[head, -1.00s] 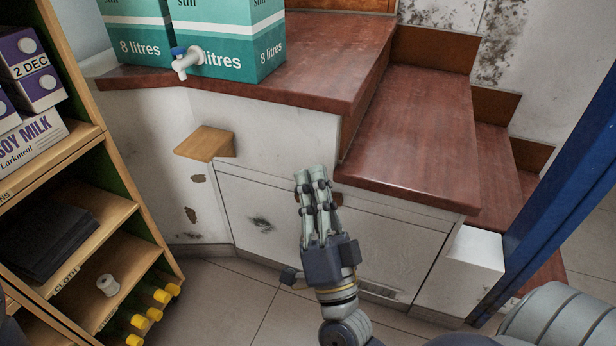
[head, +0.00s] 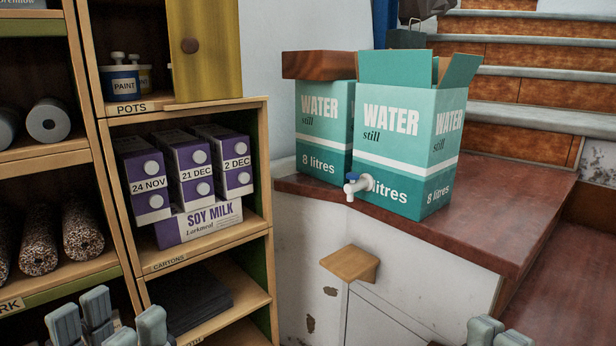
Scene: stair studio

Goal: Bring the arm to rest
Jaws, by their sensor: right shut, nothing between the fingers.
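My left gripper (head: 108,323) shows at the bottom left of the head view, in front of the shelf unit. Its fingertips stand apart with a gap between them, and nothing shows in the gap. My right gripper (head: 498,333) shows only by its fingertips at the bottom right edge, in front of the lower red-brown step. Its tips are close together and hold nothing. The rest of both hands and the arms are below the picture.
Left stands a wooden shelf unit (head: 262,160) with purple cartons (head: 187,150), a soy milk box (head: 200,222) and paint pots (head: 122,80). Two teal water boxes (head: 408,145), one with a white tap (head: 357,186), stand on a red-brown ledge (head: 480,237). A small wooden block (head: 350,263) juts below.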

